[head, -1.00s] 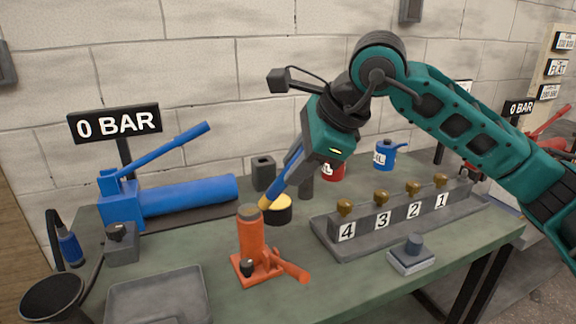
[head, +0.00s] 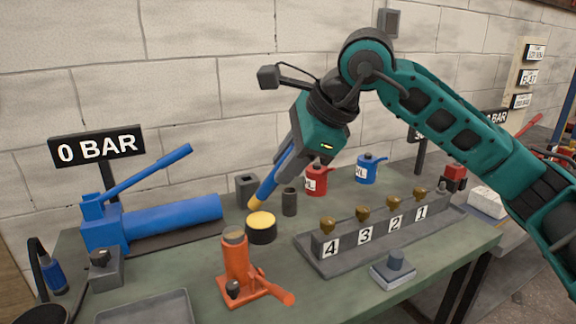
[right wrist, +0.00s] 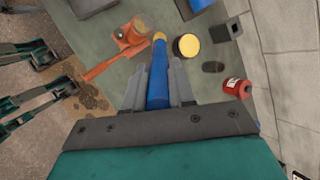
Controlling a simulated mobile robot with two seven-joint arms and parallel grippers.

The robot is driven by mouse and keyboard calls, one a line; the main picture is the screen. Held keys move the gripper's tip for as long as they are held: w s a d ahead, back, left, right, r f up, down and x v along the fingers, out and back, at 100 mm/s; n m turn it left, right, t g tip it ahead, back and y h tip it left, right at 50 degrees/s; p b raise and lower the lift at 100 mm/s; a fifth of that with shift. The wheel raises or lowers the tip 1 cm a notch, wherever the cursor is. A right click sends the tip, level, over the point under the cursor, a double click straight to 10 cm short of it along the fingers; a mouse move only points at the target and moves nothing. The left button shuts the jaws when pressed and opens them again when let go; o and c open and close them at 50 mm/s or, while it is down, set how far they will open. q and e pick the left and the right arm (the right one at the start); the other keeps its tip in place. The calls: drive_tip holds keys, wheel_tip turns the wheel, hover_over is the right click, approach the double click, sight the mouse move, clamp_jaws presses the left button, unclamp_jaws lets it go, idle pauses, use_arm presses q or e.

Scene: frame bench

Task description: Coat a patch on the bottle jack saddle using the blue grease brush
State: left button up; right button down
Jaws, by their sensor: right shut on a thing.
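My right gripper (head: 285,166) is shut on the blue grease brush (head: 266,186), which slants down to a yellow tip. The right wrist view shows the brush (right wrist: 157,85) between the two fingers. The tip shows just above the black grease pot (head: 261,235) with its yellow top, in the open air. In the right wrist view the tip lies between the pot (right wrist: 187,46) and the jack's saddle, apart from both. The orange bottle jack (head: 236,262) stands upright in front of the pot, its brownish round saddle (head: 234,235) on top. My left gripper is not in view.
A blue hydraulic pump (head: 165,217) stands left under a 0 BAR sign (head: 97,148). A numbered rack (head: 385,235) with brass knobs stands right. A dark cylinder (head: 289,201), a red can (head: 316,182) and a blue can (head: 369,170) are behind. A grey tray (head: 150,305) lies in front.

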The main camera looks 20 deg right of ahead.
drive_tip(key=shift+r+p, duration=0.45)
drive_tip(key=shift+r, duration=0.5)
drive_tip(key=shift+r+p, duration=1.15)
drive_tip(key=shift+r, duration=0.45)
drive_tip(key=shift+f, duration=0.1)
